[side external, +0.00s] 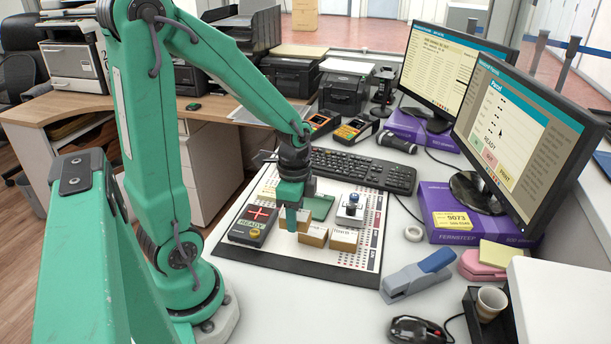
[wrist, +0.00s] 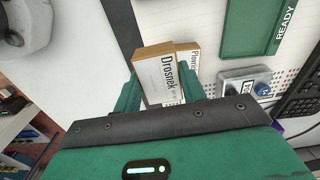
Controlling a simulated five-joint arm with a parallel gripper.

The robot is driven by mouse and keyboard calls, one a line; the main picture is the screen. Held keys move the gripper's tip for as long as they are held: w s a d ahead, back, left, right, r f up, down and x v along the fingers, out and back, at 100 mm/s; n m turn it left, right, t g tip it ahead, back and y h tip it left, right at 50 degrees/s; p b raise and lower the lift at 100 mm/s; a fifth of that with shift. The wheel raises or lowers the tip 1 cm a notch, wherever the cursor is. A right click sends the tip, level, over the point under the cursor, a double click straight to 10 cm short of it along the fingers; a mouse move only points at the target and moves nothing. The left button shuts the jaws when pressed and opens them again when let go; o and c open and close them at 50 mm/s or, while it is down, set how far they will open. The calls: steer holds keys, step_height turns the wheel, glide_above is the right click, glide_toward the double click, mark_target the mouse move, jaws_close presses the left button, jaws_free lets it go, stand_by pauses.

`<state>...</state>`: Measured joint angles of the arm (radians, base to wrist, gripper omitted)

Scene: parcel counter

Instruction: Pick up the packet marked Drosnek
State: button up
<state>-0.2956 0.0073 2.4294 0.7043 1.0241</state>
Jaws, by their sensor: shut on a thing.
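The packet marked Drosnek (wrist: 158,78), tan with a white label, is between the fingers of my gripper (wrist: 160,92) in the wrist view. My gripper is shut on it. A second packet, its name partly cut off and starting "Plo" (wrist: 187,50), lies close against its right side, partly hidden by the right finger. In the side view my gripper (side external: 291,222) points down low among several tan packets, including one to its right (side external: 315,236) and another farther right (side external: 344,241). I cannot tell there whether the held packet is clear of the board.
The packets are on a white, dark-edged board (side external: 290,262). A dark device with a red cross (side external: 253,223), a green READY panel (wrist: 262,25) and a blue-knobbed unit (side external: 351,209) are near. A keyboard (side external: 360,170) lies behind; a stapler (side external: 418,277) stands right.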

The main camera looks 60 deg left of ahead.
steer(key=d+r, duration=0.3)
steer(key=d, duration=0.2)
steer(key=shift+s+d, duration=0.1)
